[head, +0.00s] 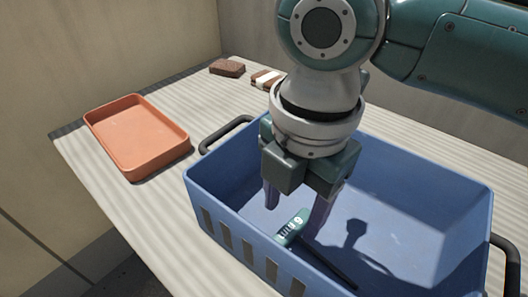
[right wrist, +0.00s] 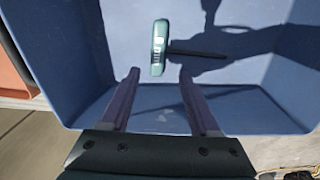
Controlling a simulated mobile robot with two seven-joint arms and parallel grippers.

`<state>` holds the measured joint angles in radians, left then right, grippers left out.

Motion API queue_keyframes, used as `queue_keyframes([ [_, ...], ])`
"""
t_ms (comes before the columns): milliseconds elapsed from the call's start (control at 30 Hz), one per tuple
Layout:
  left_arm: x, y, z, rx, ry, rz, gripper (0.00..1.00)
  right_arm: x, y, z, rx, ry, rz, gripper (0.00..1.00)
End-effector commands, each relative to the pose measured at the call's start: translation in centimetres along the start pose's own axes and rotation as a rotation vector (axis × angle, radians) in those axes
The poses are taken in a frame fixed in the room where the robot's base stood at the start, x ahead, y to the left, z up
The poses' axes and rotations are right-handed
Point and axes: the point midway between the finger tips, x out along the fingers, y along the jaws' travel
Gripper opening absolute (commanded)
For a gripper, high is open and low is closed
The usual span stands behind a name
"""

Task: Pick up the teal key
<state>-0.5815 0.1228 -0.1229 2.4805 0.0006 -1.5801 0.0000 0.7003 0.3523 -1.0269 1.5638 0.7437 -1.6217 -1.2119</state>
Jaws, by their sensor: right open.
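The teal key (head: 293,226) has a teal head with pale markings and a dark thin shaft. It lies on the floor of the blue crate (head: 213,206), near the slotted wall. My right gripper (head: 295,208) is inside the crate, above the key, open and empty. In the right wrist view the teal key (right wrist: 160,42) is ahead of the fingertips, and its shaft points right. The right gripper's purple fingers (right wrist: 159,72) are spread to either side below the key's head, apart from it. My left gripper is not in view.
An empty orange tray (head: 140,135) sits left of the crate on the striped table (head: 75,140). A brown block (head: 227,68) and a brown and white item (head: 266,78) lie at the back. The crate has dark handles at both ends and high walls around the gripper.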

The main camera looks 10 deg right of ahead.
Motion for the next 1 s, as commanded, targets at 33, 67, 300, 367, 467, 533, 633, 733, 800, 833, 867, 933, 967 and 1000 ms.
queue_keyframes([
  [33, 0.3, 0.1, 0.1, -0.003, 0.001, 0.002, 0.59, 0.6, 0.0, -0.1, 0.000, 0.001, 0.000, 0.62],
  [67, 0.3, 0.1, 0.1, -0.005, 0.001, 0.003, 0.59, 0.8, 0.0, -0.1, 0.000, 0.001, 0.000, 0.62],
  [300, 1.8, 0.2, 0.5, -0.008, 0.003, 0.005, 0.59, 4.3, 0.3, -0.5, 0.001, 0.002, -0.001, 0.62],
  [367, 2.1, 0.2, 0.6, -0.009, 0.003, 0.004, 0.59, 5.1, 0.3, -0.5, 0.001, 0.001, 0.001, 0.62],
  [467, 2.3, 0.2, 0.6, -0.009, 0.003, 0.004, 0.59, 5.8, 0.3, -0.4, 0.000, -0.001, 0.001, 0.62],
  [533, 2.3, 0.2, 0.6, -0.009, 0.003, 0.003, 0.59, 5.9, 0.3, -0.4, 0.000, -0.001, 0.003, 0.62],
  [633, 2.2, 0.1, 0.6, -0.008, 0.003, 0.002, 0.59, 5.9, 0.3, -0.4, -0.001, -0.001, 0.003, 0.62],
  [733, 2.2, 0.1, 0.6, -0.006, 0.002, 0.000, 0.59, 5.8, 0.3, -0.4, 0.000, -0.001, 0.003, 0.60],
  [800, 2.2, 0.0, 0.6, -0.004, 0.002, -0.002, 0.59, 5.8, 0.3, -0.4, 0.000, -0.001, 0.003, 0.52],
  [833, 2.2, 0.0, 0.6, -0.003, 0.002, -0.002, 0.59, 5.8, 0.3, -0.4, 0.000, -0.001, 0.003, 0.49],
  [867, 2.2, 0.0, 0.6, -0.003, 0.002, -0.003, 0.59, 5.8, 0.3, -0.4, 0.000, -0.001, 0.003, 0.46],
  [933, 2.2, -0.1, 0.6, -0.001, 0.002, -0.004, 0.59, 5.8, 0.3, -0.4, 0.000, -0.001, 0.003, 0.38],
  [967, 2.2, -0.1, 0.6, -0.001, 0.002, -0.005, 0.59, 5.8, 0.3, -0.4, 0.000, -0.001, 0.003, 0.34],
  [1000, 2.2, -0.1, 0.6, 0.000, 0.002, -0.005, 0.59, 5.8, 0.3, -0.4, 0.000, -0.001, 0.003, 0.30],
])
